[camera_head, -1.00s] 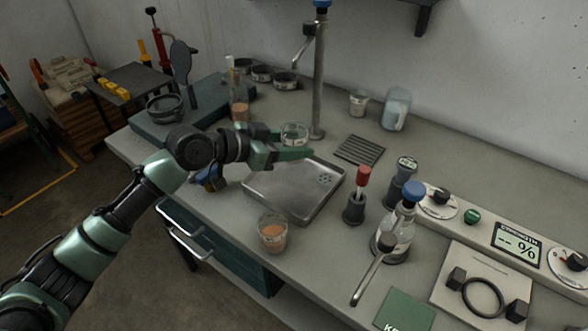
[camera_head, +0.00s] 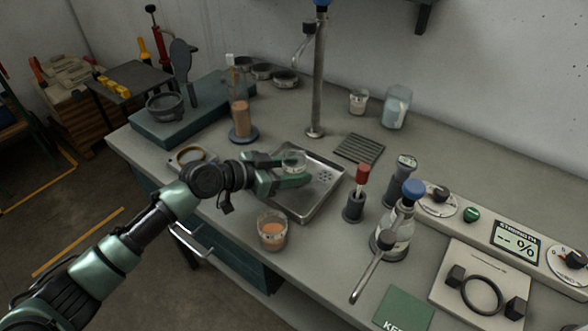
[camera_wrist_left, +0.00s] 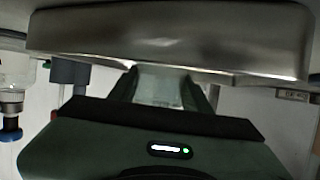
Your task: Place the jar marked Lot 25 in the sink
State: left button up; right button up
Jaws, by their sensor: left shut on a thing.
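A small clear glass jar (camera_head: 294,160) is between the fingers of my left gripper (camera_head: 286,173), which is shut on it. The jar looks upright; I cannot read its label. Gripper and jar are over the back left part of the shallow metal sink (camera_head: 322,192); I cannot tell whether the jar touches the sink floor. In the left wrist view the pale jar (camera_wrist_left: 160,86) shows between the fingers, with the metal sink wall (camera_wrist_left: 170,42) beyond it. My right gripper is not in view.
A jar with orange contents (camera_head: 271,235) stands near the sink's front left corner. A red-topped tool (camera_head: 361,178) and a blue-capped bottle (camera_head: 397,235) stand right of the sink. The tap column (camera_head: 318,85) stands behind. The sink's right part is clear.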

pick_arm(q)
jog(key=o, duration=1.4)
jog(key=shift+r+p, duration=0.2)
jog(key=shift+p, duration=0.15)
jog(key=b+v, duration=0.2)
jog(key=v, duration=0.8)
jog(key=shift+s+a, duration=0.1)
jog(key=shift+a, duration=0.2)
jog(key=shift+s+a+r, duration=0.35)
jog(key=shift+a, duration=0.15)
